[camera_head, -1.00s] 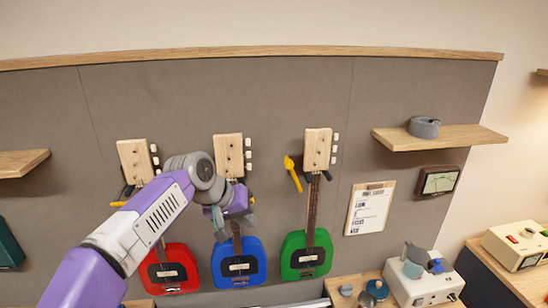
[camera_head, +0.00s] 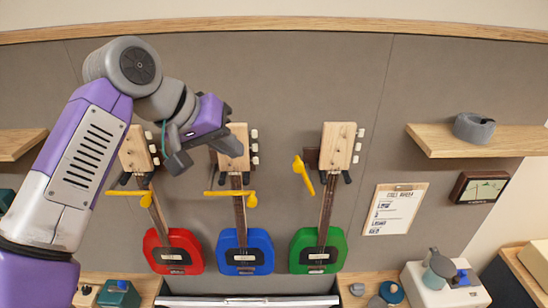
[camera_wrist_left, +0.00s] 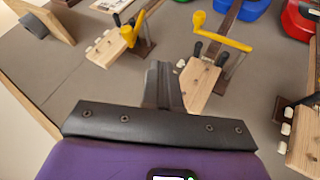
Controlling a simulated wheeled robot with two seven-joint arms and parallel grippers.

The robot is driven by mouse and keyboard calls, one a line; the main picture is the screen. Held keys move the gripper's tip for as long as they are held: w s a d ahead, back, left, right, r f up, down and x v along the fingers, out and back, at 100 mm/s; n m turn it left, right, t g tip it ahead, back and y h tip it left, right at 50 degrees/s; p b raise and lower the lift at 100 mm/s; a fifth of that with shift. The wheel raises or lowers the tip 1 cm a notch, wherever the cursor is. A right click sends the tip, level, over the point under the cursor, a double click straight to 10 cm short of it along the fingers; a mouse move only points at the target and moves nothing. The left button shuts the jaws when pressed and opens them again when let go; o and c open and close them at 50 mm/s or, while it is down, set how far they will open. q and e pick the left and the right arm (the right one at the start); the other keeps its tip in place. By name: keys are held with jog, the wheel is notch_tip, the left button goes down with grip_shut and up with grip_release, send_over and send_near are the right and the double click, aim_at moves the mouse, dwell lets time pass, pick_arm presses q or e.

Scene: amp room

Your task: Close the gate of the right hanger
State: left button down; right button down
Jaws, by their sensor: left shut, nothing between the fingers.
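The right hanger holds the green guitar (camera_head: 318,252) by its wooden headstock (camera_head: 338,146). Its yellow gate (camera_head: 303,176) stands swung out to the left, tilted, not across the neck; it also shows in the left wrist view (camera_wrist_left: 128,31). The middle hanger's yellow gate (camera_head: 231,196) lies across the blue guitar's neck. The left hanger's yellow gate (camera_head: 130,194) lies across the red guitar's neck. My right gripper is out of view.
The blue guitar (camera_head: 242,253) and red guitar (camera_head: 173,252) hang to the left. A shelf (camera_head: 480,140) with a grey object juts out at right, above a clipboard (camera_head: 396,209). The wall above the headstocks is clear.

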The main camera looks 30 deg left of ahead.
pick_arm(q)
jog(key=w+d+f, duration=0.5)
jog(key=w+f, duration=0.2)
jog(key=w, duration=0.1)
jog(key=shift+w+d, duration=0.2)
jog(key=shift+d, duration=0.05)
jog(key=shift+r, duration=0.15)
